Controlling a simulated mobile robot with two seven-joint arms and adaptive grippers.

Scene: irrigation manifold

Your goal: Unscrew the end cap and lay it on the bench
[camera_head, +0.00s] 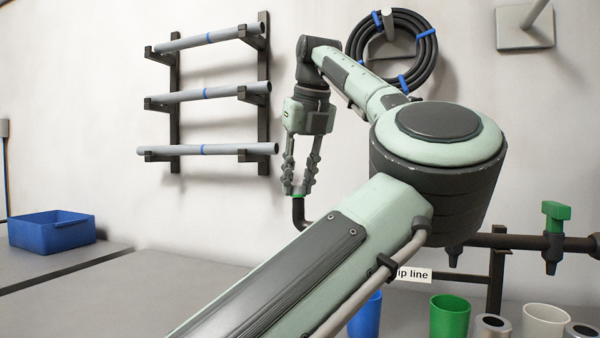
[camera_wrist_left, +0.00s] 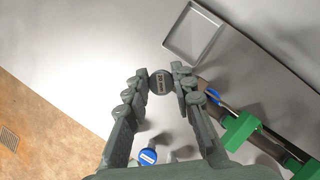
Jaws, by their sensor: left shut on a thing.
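My left gripper (camera_head: 297,190) points down at the manifold's left end in the head view. Its fingers are shut on the end cap (camera_wrist_left: 161,82), a dark round cap with lettering on its face, which shows between the fingertips in the wrist view. In the head view a green band and a dark pipe elbow (camera_head: 299,213) show at and just below the fingertips. I cannot tell whether the cap is still on the threads. The grey bench (camera_head: 150,282) lies below. My right gripper is not in view.
A grey tray (camera_wrist_left: 166,42) lies on the bench near the cap. A pipe with green valves (camera_head: 556,217) runs to the right. Cups, one green (camera_head: 450,316), stand at the front right. A blue bin (camera_head: 48,234) sits left; bare bench lies between.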

